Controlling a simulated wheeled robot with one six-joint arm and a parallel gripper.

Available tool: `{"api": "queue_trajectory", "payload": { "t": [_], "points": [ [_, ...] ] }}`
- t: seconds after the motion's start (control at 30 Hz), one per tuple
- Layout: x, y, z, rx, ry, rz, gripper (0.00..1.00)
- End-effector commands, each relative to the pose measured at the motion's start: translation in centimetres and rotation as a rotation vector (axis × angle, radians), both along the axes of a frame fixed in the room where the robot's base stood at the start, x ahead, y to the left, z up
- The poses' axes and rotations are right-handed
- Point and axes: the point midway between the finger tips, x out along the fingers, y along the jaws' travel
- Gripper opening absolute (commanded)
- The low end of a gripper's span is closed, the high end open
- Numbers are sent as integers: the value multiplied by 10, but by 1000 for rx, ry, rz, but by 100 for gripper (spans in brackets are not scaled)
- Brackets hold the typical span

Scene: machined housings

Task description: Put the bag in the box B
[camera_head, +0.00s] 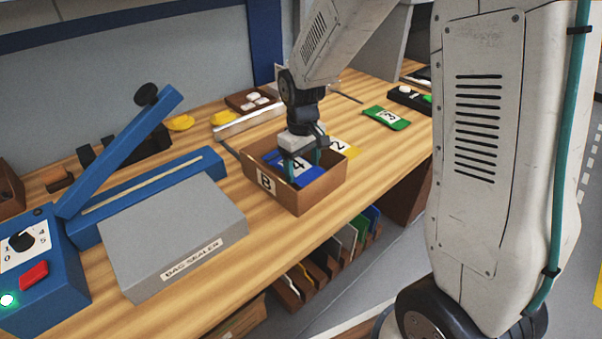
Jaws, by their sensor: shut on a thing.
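Box B (311,197) is an open brown box with a white "B" label, standing on the wooden workbench. My gripper (303,168) points down into its opening and is shut on a blue bag (275,159) with a white label reading "4". The bag shows within the box's rim, partly hidden by the fingers and the near walls. I cannot tell whether it touches the box floor.
A yellow bag marked "2" (346,147) lies just behind box B, and a green bag marked "3" (387,118) lies farther right. The grey and blue bag sealer (172,240) fills the bench's left side. The bench edge (385,176) runs along the right.

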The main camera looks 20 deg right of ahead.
Motion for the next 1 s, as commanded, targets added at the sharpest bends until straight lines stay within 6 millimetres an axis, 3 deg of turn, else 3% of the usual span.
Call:
{"api": "queue_trajectory", "payload": {
  "t": [0.2, 0.53, 0.57, 0.63, 1.0],
  "points": [
    [0, 1, -28, 0, 1, 2, 44],
    [0, 1, -31, 0, 1, 2, 44],
    [0, 1, -32, 0, 1, 2, 74],
    [0, 1, -31, 0, 0, 2, 93],
    [0, 1, -26, 0, -2, 2, 93]
  ]
}}
